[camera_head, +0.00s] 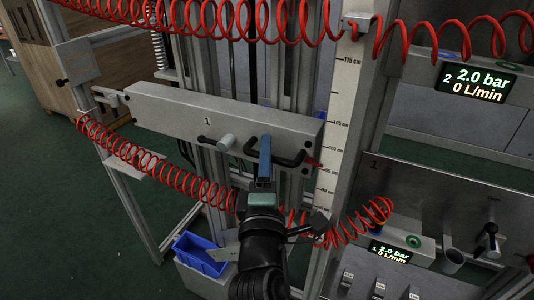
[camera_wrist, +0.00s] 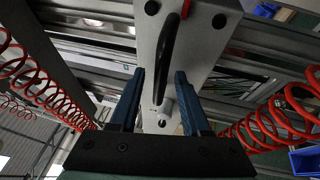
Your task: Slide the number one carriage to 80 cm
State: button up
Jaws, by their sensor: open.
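The number one carriage (camera_head: 180,118) is a long grey block marked "1" on vertical rails. A black bar handle (camera_head: 293,161) is on its front right; a pale round knob (camera_head: 227,141) sits left of it. A red pointer at its right end is beside the scale (camera_head: 343,100), around the 95–100 cm marks; the exact reading is unclear. My gripper (camera_head: 265,140) is at the handle with its blue fingers open. In the wrist view the handle (camera_wrist: 169,50) appears between the open fingers (camera_wrist: 160,74); contact cannot be told.
Red coiled hoses (camera_head: 150,162) hang in front and above. A blue bin (camera_head: 199,255) stands low left. At right are a panel marked "1" (camera_head: 440,195) and displays reading 2.0 bar and 0 L/min (camera_head: 391,252). Open green floor lies at left.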

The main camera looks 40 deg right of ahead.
grip_shut()
dwell(1.5)
